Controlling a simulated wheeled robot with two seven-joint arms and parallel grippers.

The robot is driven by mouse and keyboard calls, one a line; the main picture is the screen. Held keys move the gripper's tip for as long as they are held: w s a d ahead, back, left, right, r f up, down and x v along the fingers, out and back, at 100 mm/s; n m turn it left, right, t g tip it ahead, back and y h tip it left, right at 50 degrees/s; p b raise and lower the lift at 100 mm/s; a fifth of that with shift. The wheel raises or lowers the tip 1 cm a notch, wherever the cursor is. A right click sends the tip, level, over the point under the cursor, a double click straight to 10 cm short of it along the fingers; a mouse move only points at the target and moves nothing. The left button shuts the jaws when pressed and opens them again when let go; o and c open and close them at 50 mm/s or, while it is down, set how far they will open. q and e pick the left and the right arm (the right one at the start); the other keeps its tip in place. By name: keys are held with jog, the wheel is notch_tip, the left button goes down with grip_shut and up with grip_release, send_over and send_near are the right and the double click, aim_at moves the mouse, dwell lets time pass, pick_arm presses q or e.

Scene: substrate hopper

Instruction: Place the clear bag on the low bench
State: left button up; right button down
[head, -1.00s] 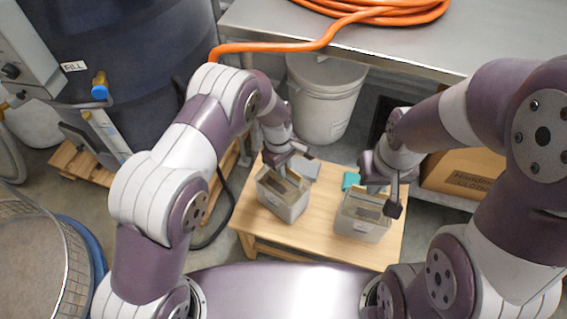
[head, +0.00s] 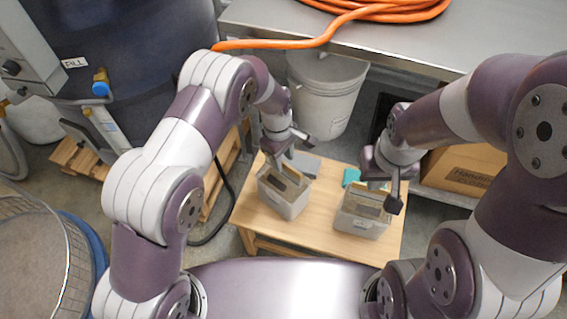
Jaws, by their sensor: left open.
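The low bench (head: 262,226) is a light wooden table in front of me. Two grey open-topped box-shaped containers, a left one (head: 284,203) and a right one (head: 358,226), stand upright on it. Each has a dark strip and a tan edge at its top. I cannot make out a clear bag for certain. My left gripper (head: 288,150) is open and empty, above the back of the left container. My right gripper (head: 381,193) is over the right container, with a dark fingertip at its right rim. Whether it grips anything is unclear.
A white bucket (head: 326,100) stands behind, under a steel table (head: 400,38) with an orange hose (head: 385,12). A cardboard box (head: 465,172) is at right.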

pick_arm(q)
jog(key=r, duration=0.5)
jog(key=a+r, duration=0.1)
jog(key=r, duration=0.2)
jog(key=shift+w+r+p, duration=0.25)
jog(key=shift+r+p, duration=0.05)
jog(key=s+a+r+m+t+y, duration=0.1)
jog(key=s+a+r+m, duration=0.4)
jog(key=s+a, duration=0.35)
jog(key=s+a+r+m+t, duration=0.1)
jog(key=s+a+r+m, duration=0.4)
jog(key=s+a, duration=0.35)
notch_tip(320, 180, up, 11)
jog(key=p, duration=1.1)
jog(key=shift+w+a, duration=0.1)
jog(key=shift+w, duration=0.05)
